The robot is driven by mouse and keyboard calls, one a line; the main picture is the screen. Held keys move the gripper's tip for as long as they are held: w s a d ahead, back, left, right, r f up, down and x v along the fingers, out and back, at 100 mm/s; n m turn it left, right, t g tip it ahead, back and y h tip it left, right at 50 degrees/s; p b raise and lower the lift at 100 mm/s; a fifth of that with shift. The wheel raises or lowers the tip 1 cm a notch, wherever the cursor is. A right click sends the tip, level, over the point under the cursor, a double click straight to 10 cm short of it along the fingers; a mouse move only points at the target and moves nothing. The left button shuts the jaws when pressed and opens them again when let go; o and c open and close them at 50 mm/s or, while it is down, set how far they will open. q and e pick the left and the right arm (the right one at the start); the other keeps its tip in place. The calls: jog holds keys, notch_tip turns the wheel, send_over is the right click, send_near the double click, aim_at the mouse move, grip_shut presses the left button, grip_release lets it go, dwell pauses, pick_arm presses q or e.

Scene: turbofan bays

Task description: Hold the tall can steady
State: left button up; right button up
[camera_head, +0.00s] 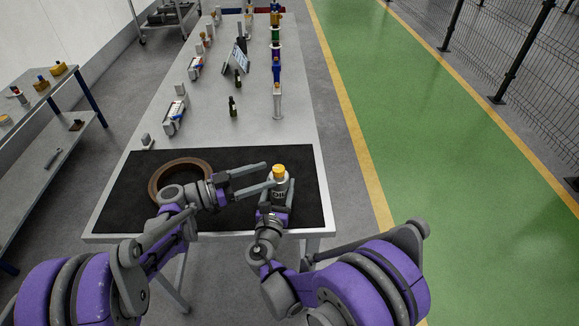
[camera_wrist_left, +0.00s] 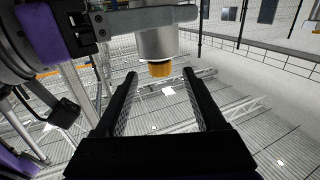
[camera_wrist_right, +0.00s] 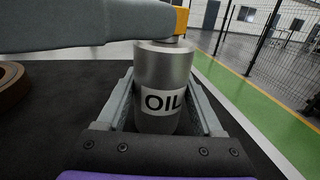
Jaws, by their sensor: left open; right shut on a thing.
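The tall can (camera_head: 279,187) is a grey metal cylinder with a white OIL label and a yellow cap (camera_head: 279,169). It stands upright over the right part of the black mat; I cannot tell whether its base touches the mat. My right gripper (camera_head: 275,205) is shut on the can's body, one finger on each side, as the right wrist view (camera_wrist_right: 160,105) shows. My left gripper (camera_head: 264,175) is open, its fingers reaching from the left to near the cap. In the left wrist view the yellow cap (camera_wrist_left: 160,69) shows ahead between the open fingers, apart from them.
A brown ring (camera_head: 154,184) lies on the black mat (camera_head: 305,190), partly behind my left arm. Bottles, boxes and a tablet (camera_head: 235,60) stand farther along the grey table (camera_head: 205,115). Shelves (camera_head: 50,90) stand at left; a green walkway (camera_head: 440,130) is clear at right.

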pick_arm(q)
jog(key=x, duration=0.8)
jog(key=shift+d, duration=0.1)
grip_shut()
